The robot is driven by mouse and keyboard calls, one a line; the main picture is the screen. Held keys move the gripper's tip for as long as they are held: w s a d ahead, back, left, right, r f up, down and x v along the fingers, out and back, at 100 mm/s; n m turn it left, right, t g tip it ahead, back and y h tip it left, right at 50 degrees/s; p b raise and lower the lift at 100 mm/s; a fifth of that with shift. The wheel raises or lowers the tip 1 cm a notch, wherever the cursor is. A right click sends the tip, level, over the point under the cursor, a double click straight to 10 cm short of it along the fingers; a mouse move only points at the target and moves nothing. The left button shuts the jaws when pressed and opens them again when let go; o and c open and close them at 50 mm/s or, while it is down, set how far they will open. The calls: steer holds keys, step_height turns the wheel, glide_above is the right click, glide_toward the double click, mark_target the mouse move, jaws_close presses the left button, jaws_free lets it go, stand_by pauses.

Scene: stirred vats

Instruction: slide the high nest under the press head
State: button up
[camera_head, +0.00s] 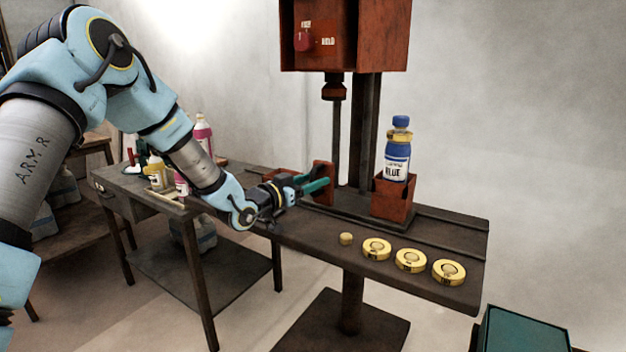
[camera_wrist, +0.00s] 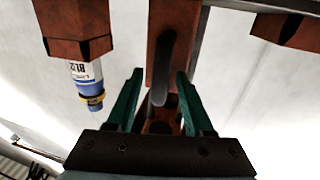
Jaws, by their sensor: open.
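A taller red-brown upright piece (camera_head: 324,172) stands left of the rod; I cannot tell which piece is the high nest. My gripper (camera_head: 319,186) is open at this upright. In the wrist view its green fingers (camera_wrist: 160,100) stand either side of a dark handle-like bar (camera_wrist: 164,70); contact is unclear.
The press table (camera_head: 440,278) carries several yellow discs (camera_head: 411,260) along its front edge and a rail behind them. Another red-brown box (camera_head: 280,176) sits behind my gripper. A side table (camera_head: 215,208) with bottles stands left. A green-topped box (camera_head: 522,332) is at lower right.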

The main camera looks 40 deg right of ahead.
jaws_close()
stand_by(0.4)
stand_by(1.1)
